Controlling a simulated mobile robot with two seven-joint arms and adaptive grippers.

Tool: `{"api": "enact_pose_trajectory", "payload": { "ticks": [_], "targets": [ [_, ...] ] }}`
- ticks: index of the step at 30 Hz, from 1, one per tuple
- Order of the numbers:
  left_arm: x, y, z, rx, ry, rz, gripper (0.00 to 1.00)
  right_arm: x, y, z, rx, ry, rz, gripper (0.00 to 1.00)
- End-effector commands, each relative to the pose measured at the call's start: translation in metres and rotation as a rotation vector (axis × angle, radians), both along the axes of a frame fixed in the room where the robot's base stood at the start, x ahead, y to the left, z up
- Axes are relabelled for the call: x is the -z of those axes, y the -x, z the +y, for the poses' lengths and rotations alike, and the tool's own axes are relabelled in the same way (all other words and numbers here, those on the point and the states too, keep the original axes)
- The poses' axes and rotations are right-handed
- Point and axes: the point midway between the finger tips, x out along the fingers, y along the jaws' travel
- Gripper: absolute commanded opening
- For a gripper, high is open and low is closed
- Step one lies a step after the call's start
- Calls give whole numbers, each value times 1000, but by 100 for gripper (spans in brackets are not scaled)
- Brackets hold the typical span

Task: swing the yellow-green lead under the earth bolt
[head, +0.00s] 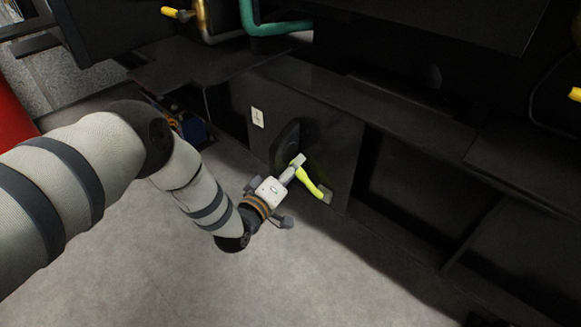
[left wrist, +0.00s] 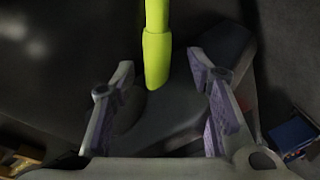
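The yellow-green lead (head: 312,184) shows as a short, bright curved piece low in front of the black frame. In the left wrist view the lead (left wrist: 157,48) comes down from the top edge and ends in a thicker sleeve between the two fingers. My left gripper (head: 296,172) is at the lead in the head view. In the left wrist view my left gripper (left wrist: 161,66) is open, with a gap on each side of the lead. Whether the lead is in depth between the fingers or beyond them, I cannot tell. I cannot make out the earth bolt. My right gripper is not in view.
A black frame panel (head: 345,150) with a small white label (head: 257,117) stands right behind the lead. Dark recesses lie to the right. A green pipe (head: 270,27) and a yellow-handled part (head: 178,13) are above. The grey floor (head: 150,265) in front is clear.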

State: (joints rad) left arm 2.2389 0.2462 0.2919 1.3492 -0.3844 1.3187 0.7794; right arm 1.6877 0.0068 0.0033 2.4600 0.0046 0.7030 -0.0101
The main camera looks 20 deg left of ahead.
Motion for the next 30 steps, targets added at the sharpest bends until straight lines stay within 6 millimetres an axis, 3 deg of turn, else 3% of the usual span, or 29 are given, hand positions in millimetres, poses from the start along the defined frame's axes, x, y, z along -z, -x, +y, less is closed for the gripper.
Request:
{"api": "enact_pose_trajectory", "payload": {
  "ticks": [8,18,21,30],
  "targets": [
    [-1,8,1,0,-1,0,42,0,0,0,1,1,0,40],
    [-8,93,12,-1,1,3,42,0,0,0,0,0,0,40],
    [-10,109,14,0,0,1,42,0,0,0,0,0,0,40],
    [-11,119,15,0,-1,-2,42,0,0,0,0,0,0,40]
  ]
}}
